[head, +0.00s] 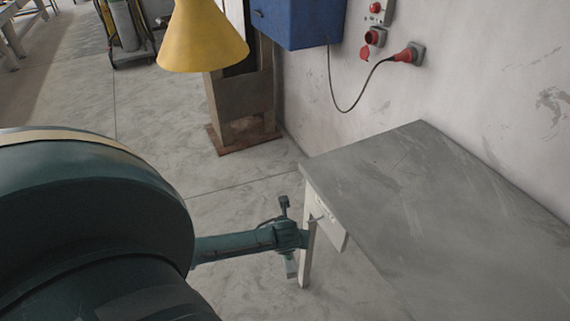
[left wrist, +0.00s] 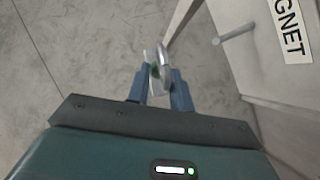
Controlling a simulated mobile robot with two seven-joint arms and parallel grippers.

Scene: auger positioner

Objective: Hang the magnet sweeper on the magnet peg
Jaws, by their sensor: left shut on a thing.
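My left gripper (head: 304,238) is beside the left end of the grey table in the head view. In the left wrist view, its two blue fingers (left wrist: 160,88) are shut on the magnet sweeper (left wrist: 163,60), whose grey loop-like top shows between the fingertips. A pale block hanging below the gripper in the head view looks like part of it. The magnet peg (left wrist: 236,35) is a short grey rod on the table's end panel, to the right of and apart from the sweeper. Beside it is a white label (left wrist: 291,28) reading "GNET", its start cut off. My right gripper is not in view.
The grey table (head: 430,200) has a bare top and stands along the wall. A yellow cone (head: 203,40) and a blue box (head: 293,22) are farther back, with red sockets (head: 405,56) on the wall. Open concrete floor lies left of the table.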

